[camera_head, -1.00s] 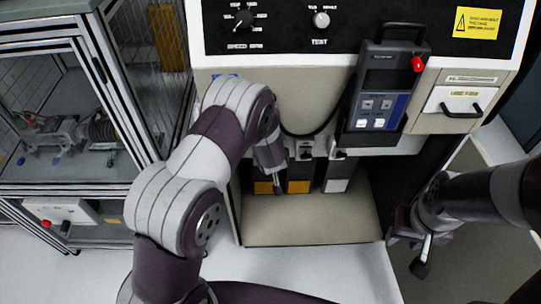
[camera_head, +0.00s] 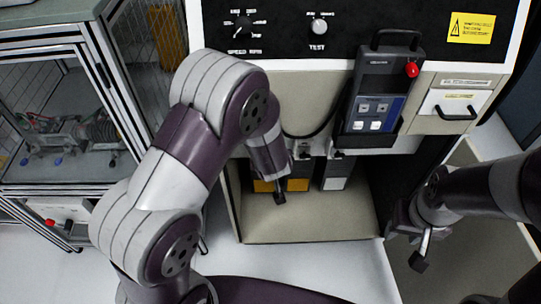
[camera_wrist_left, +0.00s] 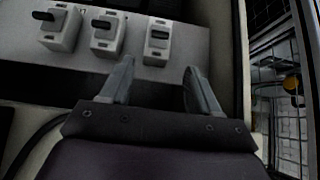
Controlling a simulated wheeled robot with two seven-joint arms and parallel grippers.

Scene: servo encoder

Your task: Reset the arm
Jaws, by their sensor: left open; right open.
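My left arm reaches in front of the control cabinet. Its gripper (camera_head: 280,195) shows only partly in the head view, at the cabinet's lower opening. In the left wrist view my left gripper (camera_wrist_left: 160,78) has its two fingers apart with nothing between them. Just beyond the fingers, a pale panel carries a row of toggle switches: a left one (camera_wrist_left: 60,30), a middle one (camera_wrist_left: 106,36) and a right one (camera_wrist_left: 157,44). My right gripper (camera_head: 422,250) is at the right of the head view, open and empty, away from the cabinet front.
A handheld pendant (camera_head: 378,88) with a red button sits in a holder on the cabinet. Above are a speed knob (camera_head: 243,25) and a test knob (camera_head: 319,27). A drawer (camera_head: 455,105) is at right. A glass-sided machine enclosure (camera_head: 60,105) stands left. The cabinet's lower recess (camera_head: 310,220) has a bare floor.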

